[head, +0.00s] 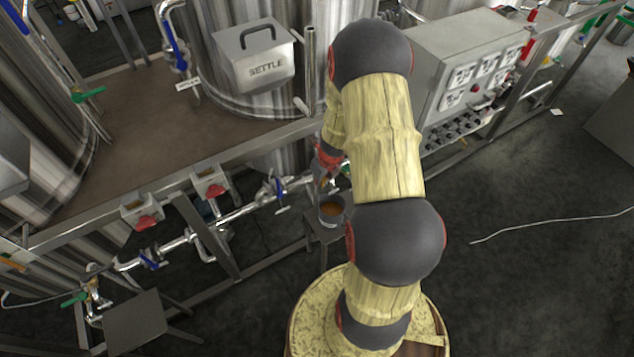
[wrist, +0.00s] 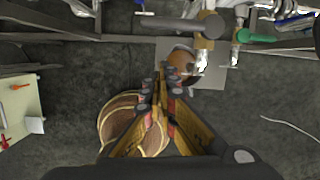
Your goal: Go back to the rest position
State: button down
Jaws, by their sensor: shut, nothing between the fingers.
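My arm rises in front of the tanks in the head view, and my gripper (head: 326,168) is partly hidden behind it. In the wrist view my gripper (wrist: 162,82) has its fingers together, with nothing between them. A small round pot (head: 331,208) with orange-brown contents stands on a low stool (head: 322,234) below my gripper. In the wrist view the pot (wrist: 181,62) sits on the square stool top (wrist: 217,76), beyond the fingertips and apart from them. A pipe outlet (wrist: 203,45) overlaps the pot's right side in this view.
A pipe run with blue-handled valves (head: 280,195) and the platform edge (head: 160,188) lie close to my arm. A grey control cabinet (head: 455,60) stands right of it. A lidded SETTLE box (head: 255,62) is at the back. The floor at right is open, with a pale cable (head: 550,222).

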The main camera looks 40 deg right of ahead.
jog(key=p+v, duration=0.2)
jog(key=v, duration=0.5)
jog(key=shift+p, duration=0.35)
jog(key=shift+s+a, duration=0.15)
jog(key=s+a+r+n+g+y, duration=0.15)
jog(key=s+a+n, duration=0.35)
jog(key=n, duration=0.6)
jog(key=s+a+r+n+t+b, duration=0.2)
jog(key=s+a+r+n+b, duration=0.1)
jog(key=a+r+n, duration=0.8)
jog(key=s+a+r+n+t+h+b, duration=0.1)
jog(key=s+a+r+n+b, duration=0.3)
jog(key=a+r+n, duration=0.6)
notch_tip(320, 180, up, 7)
jog(key=n+t, duration=0.1)
jog(key=n, duration=0.4)
jog(key=shift+s+a, duration=0.4)
